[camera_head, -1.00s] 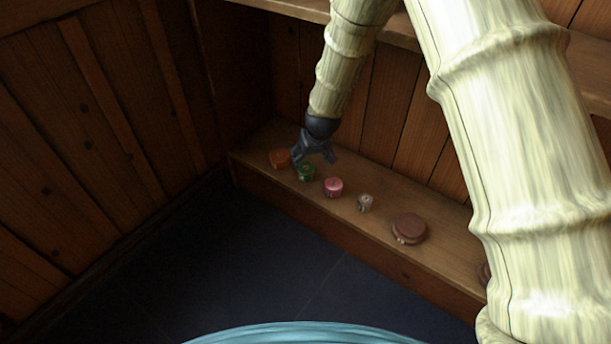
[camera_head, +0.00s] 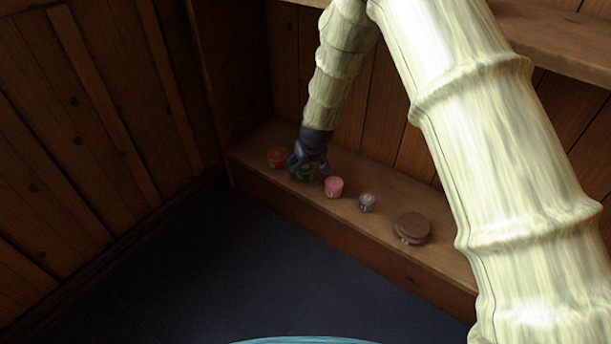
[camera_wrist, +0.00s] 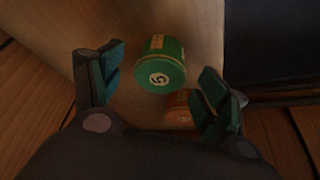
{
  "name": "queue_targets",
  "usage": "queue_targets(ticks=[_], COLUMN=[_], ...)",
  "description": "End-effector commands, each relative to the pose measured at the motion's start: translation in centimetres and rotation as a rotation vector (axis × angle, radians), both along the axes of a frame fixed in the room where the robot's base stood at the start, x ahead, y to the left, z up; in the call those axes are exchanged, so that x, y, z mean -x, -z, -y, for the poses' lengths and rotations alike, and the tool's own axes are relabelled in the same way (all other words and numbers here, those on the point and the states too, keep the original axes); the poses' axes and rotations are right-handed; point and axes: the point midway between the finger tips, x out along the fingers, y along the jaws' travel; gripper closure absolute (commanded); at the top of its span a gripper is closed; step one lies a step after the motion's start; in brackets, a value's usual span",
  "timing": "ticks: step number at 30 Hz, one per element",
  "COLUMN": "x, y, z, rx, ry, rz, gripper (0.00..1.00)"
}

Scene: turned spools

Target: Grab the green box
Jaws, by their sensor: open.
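The green box (camera_head: 306,171) is a small round container on the low wooden shelf, partly hidden by my gripper in the head view. In the wrist view the green box (camera_wrist: 161,66) shows a round label with a dark mark and a pale strip on its side. My gripper (camera_head: 307,172) is open at the green box. In the wrist view its two fingers (camera_wrist: 162,82) stand apart, one on each side of the box, and I see gaps between them and it.
An orange container (camera_head: 277,158) stands close by on the left; part of it shows in the wrist view (camera_wrist: 179,110). To the right are a pink container (camera_head: 334,187), a small greyish one (camera_head: 367,202) and a wide brown one (camera_head: 412,228). A wooden wall is behind the shelf (camera_head: 330,210).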

Motion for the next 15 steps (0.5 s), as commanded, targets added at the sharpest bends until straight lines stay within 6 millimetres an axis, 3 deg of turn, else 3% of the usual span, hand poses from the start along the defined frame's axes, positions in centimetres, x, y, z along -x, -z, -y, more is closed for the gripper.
queue_targets(ticks=[1,5,14,15], x=[-0.2,-0.7,-0.9,-0.9], y=[1.1,2.2,2.3,2.3], z=[-0.1,-0.2,-0.3,-0.3], rx=[0.0,0.0,0.0,0.0], ry=[0.0,0.0,0.0,0.0], rz=[0.0,-0.001,-0.001,-0.001], gripper=[0.25,0.25,0.25,0.3])
